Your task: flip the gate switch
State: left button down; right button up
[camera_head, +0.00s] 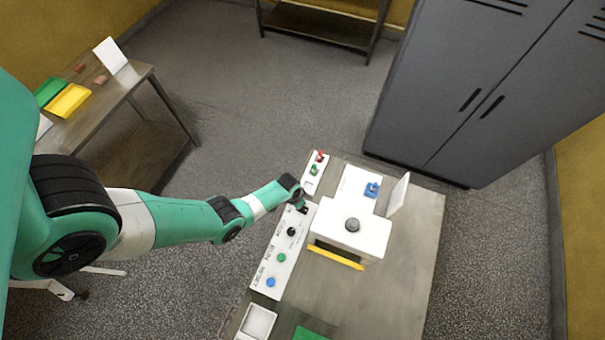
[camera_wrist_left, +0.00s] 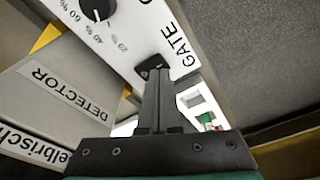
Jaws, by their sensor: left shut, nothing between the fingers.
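The white control panel (camera_head: 272,262) runs along the left edge of the table, with lettering beside its controls. In the left wrist view the word GATE is printed on the panel (camera_wrist_left: 150,30), beside a small black switch (camera_wrist_left: 152,64). My left gripper (camera_wrist_left: 158,74) is shut and empty, its fingertips at the switch. They overlap the switch in the picture; I cannot tell whether they touch it. The fingers hide part of the switch, so its position is unclear. My right gripper is not in view.
The panel also carries a black knob (camera_head: 291,232), a green button (camera_head: 281,257) and a blue button (camera_head: 270,282). A white machine (camera_head: 352,226) stands just right of the panel. A small white box with red and green parts (camera_head: 314,172) lies beyond the gripper.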

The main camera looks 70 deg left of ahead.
pick_arm(q)
jog(key=shift+f+b, duration=0.85)
jog(key=shift+f, duration=0.05)
dwell(0.7)
dwell(0.3)
